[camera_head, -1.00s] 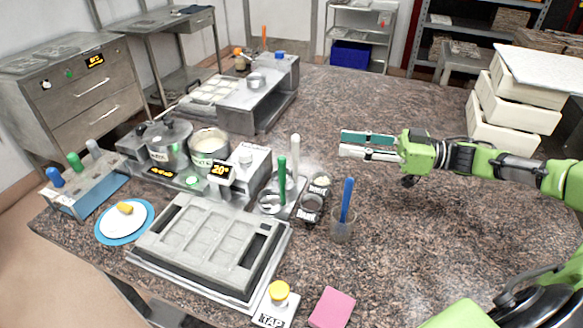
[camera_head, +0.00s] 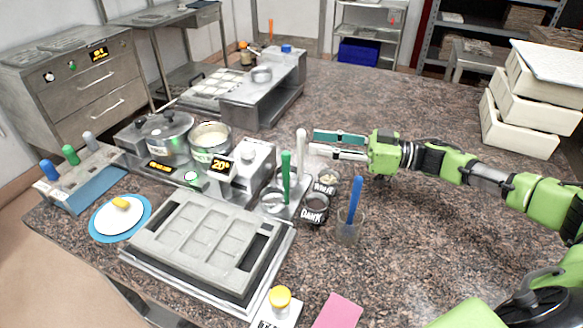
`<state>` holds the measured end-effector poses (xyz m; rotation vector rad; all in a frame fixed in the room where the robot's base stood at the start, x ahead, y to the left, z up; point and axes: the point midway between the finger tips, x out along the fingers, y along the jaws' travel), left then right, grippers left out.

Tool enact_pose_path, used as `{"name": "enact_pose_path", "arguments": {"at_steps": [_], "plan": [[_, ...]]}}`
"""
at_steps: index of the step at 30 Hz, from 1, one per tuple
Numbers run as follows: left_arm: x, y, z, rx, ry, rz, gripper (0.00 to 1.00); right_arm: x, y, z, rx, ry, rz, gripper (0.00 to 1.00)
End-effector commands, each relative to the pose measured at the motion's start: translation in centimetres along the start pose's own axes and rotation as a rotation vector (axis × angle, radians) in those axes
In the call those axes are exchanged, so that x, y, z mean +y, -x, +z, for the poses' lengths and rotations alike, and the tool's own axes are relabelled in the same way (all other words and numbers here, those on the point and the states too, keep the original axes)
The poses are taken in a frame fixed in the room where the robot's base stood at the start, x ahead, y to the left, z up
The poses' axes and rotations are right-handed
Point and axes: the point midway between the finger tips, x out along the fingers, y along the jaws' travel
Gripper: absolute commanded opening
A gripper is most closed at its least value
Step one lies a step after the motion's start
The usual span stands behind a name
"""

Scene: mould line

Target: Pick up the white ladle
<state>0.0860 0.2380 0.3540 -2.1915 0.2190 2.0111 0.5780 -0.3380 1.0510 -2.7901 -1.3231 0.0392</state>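The white ladle (camera_head: 300,143) stands upright, its white handle rising behind the green-handled ladle (camera_head: 285,172). Its lower end is hidden among the cups and the metal stand. My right gripper (camera_head: 311,143) comes in from the right and points left, level with the upper part of the white handle. Its two fingers are apart with nothing between them. The fingertips are just right of the handle in the picture; I cannot tell whether they touch it. My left gripper is not in view.
Two labelled cups (camera_head: 314,208) and a clear beaker with a blue-handled tool (camera_head: 354,200) stand below my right gripper. Left are a pot (camera_head: 211,143) and a grey mould (camera_head: 205,237). White crates (camera_head: 518,125) are stacked at right. The table's back middle is clear.

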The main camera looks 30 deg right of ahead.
Motion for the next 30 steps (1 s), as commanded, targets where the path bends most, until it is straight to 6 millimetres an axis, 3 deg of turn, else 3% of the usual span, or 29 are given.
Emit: {"name": "enact_pose_path", "arguments": {"at_steps": [5, 13, 22, 26, 30], "plan": [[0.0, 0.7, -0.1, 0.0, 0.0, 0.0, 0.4, -0.1, -1.3, -0.2, 0.001, 0.0, 0.0, 0.34], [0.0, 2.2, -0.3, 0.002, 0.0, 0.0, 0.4, -0.1, -5.1, -0.2, 0.002, -0.001, 0.0, 0.34], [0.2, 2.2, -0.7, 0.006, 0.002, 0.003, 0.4, -0.1, -5.6, 0.1, -0.002, 0.0, 0.001, 0.34], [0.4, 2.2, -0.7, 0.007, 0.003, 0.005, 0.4, -0.1, -5.6, 0.1, -0.001, 0.0, 0.001, 0.01], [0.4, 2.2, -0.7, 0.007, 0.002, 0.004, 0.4, -0.1, -5.6, 0.0, 0.001, 0.001, 0.0, 0.0]]}}
